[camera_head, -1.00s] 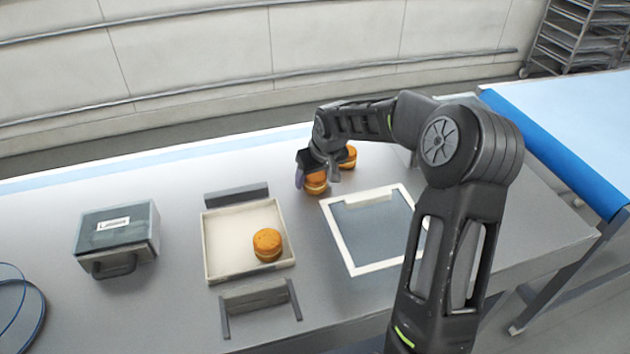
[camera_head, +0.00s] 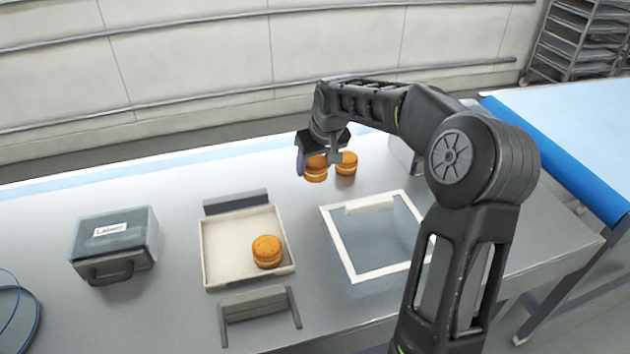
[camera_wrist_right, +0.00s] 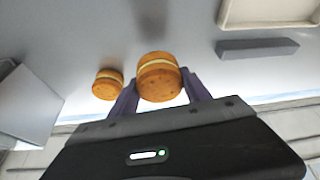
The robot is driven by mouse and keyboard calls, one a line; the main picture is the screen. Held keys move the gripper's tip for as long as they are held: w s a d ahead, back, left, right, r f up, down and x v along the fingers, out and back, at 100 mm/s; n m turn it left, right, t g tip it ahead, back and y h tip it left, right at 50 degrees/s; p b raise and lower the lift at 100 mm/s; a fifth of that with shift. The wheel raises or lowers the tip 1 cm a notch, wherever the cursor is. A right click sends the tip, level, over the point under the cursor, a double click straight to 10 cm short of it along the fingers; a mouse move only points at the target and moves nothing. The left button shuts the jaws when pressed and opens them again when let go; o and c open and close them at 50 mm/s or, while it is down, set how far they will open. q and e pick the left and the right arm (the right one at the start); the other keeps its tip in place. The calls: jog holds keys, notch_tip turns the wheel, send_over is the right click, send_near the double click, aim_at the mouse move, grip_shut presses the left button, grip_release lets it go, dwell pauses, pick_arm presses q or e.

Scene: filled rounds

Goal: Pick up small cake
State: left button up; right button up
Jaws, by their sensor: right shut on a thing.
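A small round orange-brown cake with a pale filling (camera_head: 315,170) is between the fingers of my right gripper (camera_head: 318,166), which is shut on it. The right wrist view shows this cake (camera_wrist_right: 159,77) held between two dark purplish fingers, clear of the table. A second small cake (camera_head: 346,163) stands on the table just right of it; it also shows in the right wrist view (camera_wrist_right: 107,84). A third small cake (camera_head: 267,251) sits in the right part of the pale shallow tray (camera_head: 208,262). My left gripper is out of view.
A white square frame (camera_head: 353,271) lies on the table right of the tray. A grey box with a label (camera_head: 115,245) stands at the left. Grey handle-like bars (camera_head: 236,201) flank the tray. A blue cable (camera_head: 36,310) lies at the lower left.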

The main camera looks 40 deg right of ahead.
aim_at(315, 159)
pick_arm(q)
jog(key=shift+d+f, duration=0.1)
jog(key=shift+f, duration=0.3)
pick_arm(e)
jog(key=shift+r, duration=1.9)
